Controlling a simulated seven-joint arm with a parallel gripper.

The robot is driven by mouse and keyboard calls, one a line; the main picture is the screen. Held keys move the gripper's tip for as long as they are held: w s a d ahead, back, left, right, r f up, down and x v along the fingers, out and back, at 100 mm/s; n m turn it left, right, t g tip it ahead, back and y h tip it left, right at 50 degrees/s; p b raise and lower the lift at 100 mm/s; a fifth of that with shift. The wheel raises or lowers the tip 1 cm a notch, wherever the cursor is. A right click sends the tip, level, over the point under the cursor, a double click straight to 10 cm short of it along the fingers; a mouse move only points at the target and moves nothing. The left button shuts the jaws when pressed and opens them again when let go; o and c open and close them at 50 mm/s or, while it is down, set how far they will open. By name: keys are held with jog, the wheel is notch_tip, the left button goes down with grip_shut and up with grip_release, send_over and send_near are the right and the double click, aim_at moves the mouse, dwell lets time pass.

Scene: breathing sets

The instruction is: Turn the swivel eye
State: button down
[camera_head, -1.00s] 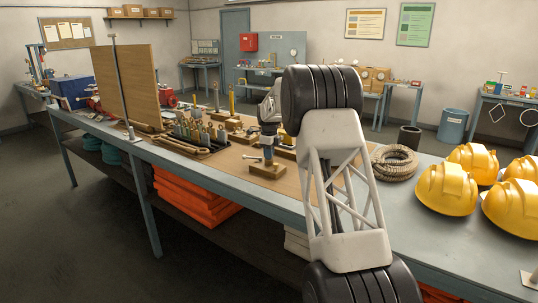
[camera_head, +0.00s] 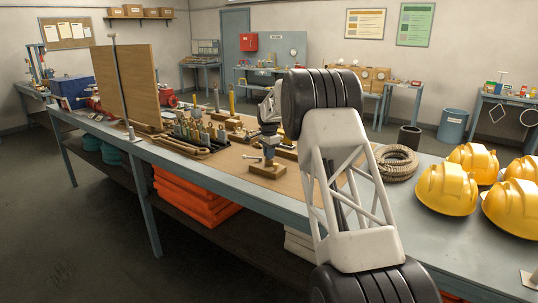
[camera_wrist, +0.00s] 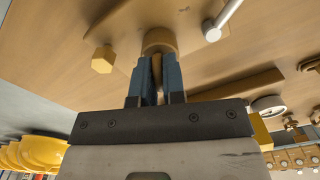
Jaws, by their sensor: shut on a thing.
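The swivel eye is mostly hidden. A brass-coloured piece (camera_wrist: 157,68) shows between my fingers in the wrist view, and I take it to be part of the eye. My gripper (camera_wrist: 156,82) has blue fingers closed on this piece. A round brass-coloured part (camera_wrist: 159,41) lies just beyond the fingertips. In the head view, my gripper (camera_head: 268,153) is small and sits at the top of a fixture on a wooden block (camera_head: 267,171). A thin bar (camera_head: 251,157) sticks out to the left there.
A hexagonal brass piece (camera_wrist: 103,59) and a grey rod (camera_wrist: 222,20) are near the fingers. Several bottle-like pieces in a dark rack (camera_head: 200,138) stand left of the block. A rope coil (camera_head: 396,163) and yellow helmets (camera_head: 447,187) are to the right.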

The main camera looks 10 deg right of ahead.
jog(key=n, duration=1.3)
jog(key=shift+r+n, duration=0.1)
jog(key=shift+n, duration=0.3)
jog(key=n, duration=1.3)
jog(key=shift+n, duration=0.3)
jog(key=n, duration=0.9)
jog(key=shift+n, duration=0.4)
jog(key=n, duration=1)
